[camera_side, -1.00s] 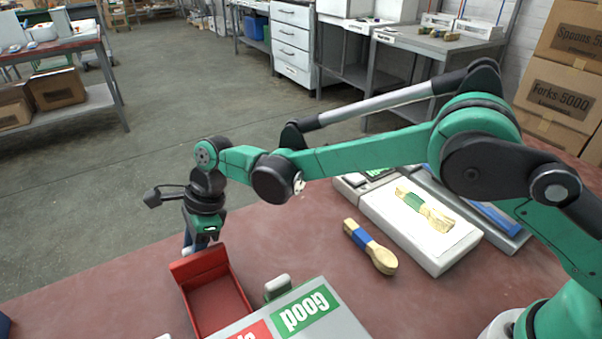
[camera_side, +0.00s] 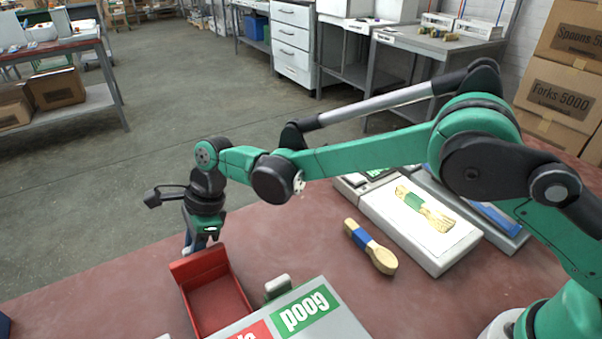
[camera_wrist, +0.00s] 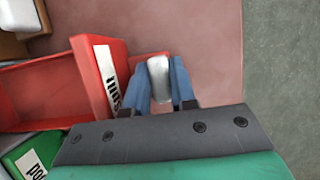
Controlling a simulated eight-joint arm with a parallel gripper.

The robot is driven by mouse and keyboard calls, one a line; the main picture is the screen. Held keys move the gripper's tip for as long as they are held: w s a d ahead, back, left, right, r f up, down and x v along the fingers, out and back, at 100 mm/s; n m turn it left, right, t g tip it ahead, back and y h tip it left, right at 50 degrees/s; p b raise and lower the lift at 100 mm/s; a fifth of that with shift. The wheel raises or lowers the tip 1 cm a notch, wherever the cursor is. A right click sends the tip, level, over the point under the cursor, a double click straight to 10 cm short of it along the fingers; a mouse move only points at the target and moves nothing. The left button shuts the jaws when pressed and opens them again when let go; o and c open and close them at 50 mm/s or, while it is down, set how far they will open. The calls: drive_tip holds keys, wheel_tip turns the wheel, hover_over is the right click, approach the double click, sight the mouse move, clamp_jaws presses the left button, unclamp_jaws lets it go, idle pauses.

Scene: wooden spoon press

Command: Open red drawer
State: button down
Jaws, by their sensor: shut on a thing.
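The red drawer (camera_side: 216,303) is pulled out of its grey cabinet (camera_side: 337,323), and its empty inside shows in the side view. In the wrist view the drawer's red front (camera_wrist: 102,75) carries a white label. My gripper (camera_wrist: 166,92) is at the drawer's outer front. Its two blue fingers are shut on the light grey drawer handle (camera_wrist: 159,76), one on each side of it. In the side view the gripper (camera_side: 194,246) is behind the drawer front, and the handle is mostly hidden there.
A second drawer with a green "Good" label (camera_side: 304,312) sits beside the red one, with a grey handle (camera_side: 277,287). A wooden spoon with a blue band (camera_side: 370,247) lies on the red table.

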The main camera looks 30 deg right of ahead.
idle(0.8)
drive_tip(key=shift+w, duration=1.95)
drive_tip(key=c, duration=1)
unclamp_jaws()
drive_tip(key=shift+r, duration=0.1)
drive_tip(key=shift+v, duration=2.75)
